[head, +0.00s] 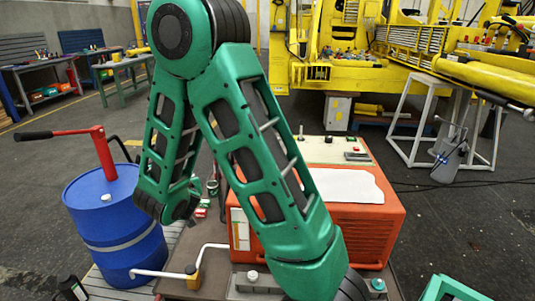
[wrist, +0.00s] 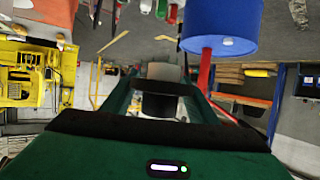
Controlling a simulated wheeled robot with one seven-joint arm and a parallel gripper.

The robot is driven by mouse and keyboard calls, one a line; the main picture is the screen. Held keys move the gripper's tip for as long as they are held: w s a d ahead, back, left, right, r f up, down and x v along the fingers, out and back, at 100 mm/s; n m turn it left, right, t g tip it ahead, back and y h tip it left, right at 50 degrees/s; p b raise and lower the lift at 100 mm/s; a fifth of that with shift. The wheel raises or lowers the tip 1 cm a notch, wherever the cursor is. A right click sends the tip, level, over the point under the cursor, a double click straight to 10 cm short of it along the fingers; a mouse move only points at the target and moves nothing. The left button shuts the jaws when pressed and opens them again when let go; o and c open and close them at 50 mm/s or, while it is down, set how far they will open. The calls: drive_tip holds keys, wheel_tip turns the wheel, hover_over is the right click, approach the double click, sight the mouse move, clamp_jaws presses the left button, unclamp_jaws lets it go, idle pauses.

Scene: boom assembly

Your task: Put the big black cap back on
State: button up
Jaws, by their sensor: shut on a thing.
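In the wrist view my gripper (wrist: 160,100) is shut on a dark, rounded thing (wrist: 158,106) with a grey part just beyond it. The dark thing looks like the big black cap, but it is small and partly hidden by the gripper. In the head view my green arm folds down at the left centre, and my gripper is hidden behind its wrist. I cannot tell from these frames which opening the cap belongs on.
A blue drum (head: 113,222) with a red-handled pump stands left; it also shows in the wrist view (wrist: 220,27). An orange machine (head: 365,228) with a white sheet (head: 335,186) sits behind my arm. A black bottle (head: 72,288) stands lower left.

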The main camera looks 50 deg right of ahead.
drive_tip(key=w+d+f+m+g+h, duration=0.1)
drive_tip(key=d+f+m+g+h, duration=0.2)
drive_tip(key=d, duration=0.8)
drive_tip(key=w+d+f+m+g+h, duration=0.1)
drive_tip(key=w+d+m+g+h, duration=0.15)
drive_tip(key=d+m+h, duration=0.65)
drive_tip(key=s+d+m+g+y, duration=0.1)
drive_tip(key=s+d+m+g, duration=0.1)
drive_tip(key=d+g, duration=0.2)
drive_tip(key=s+d+m+g+y, duration=0.1)
drive_tip(key=s+d+m+g, duration=0.1)
drive_tip(key=d, duration=0.8)
drive_tip(key=s+d+r+m+g+y, duration=0.1)
drive_tip(key=s+d+m+g, duration=0.2)
drive_tip(key=d+g, duration=0.3)
drive_tip(key=shift+s+d+y, duration=0.3)
drive_tip(key=shift+s+d, duration=0.25)
drive_tip(key=shift+d, duration=0.35)
drive_tip(key=shift+s+d+r+m+g, duration=0.1)
drive_tip(key=shift+s+d+m+g, duration=0.25)
drive_tip(key=shift+g, duration=0.4)
drive_tip(key=shift+f, duration=2.9)
drive_tip(key=shift+a, duration=0.1)
drive_tip(key=shift+f, duration=0.45)
